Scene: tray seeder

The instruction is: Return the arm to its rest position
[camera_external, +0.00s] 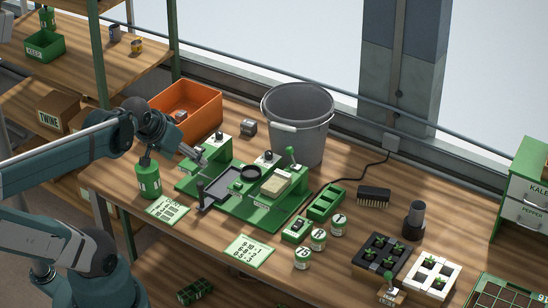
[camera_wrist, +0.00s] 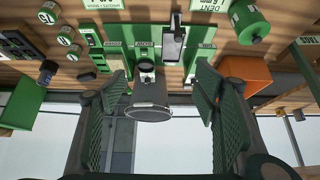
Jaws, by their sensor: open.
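My gripper (camera_external: 198,154) is at the end of my raised arm, at the left side of the bench, by the left end of the green seeder (camera_external: 290,205). In the wrist view its two green-padded fingers (camera_wrist: 162,75) stand wide apart with nothing held between them. The wrist view is upside down, with the bench at the top and the window below. The seeder shows there beyond the fingertips, with the grey bucket (camera_wrist: 152,112) behind it. In the external view a dark tray and a pale block sit on the seeder.
A green bottle (camera_external: 147,180) stands close below my wrist. An orange bin (camera_external: 203,103) and a grey bucket (camera_external: 298,102) stand behind the seeder. Label cards (camera_external: 250,251), round tins (camera_external: 318,238), a brush (camera_external: 374,195) and seedling trays (camera_external: 365,262) fill the front and right.

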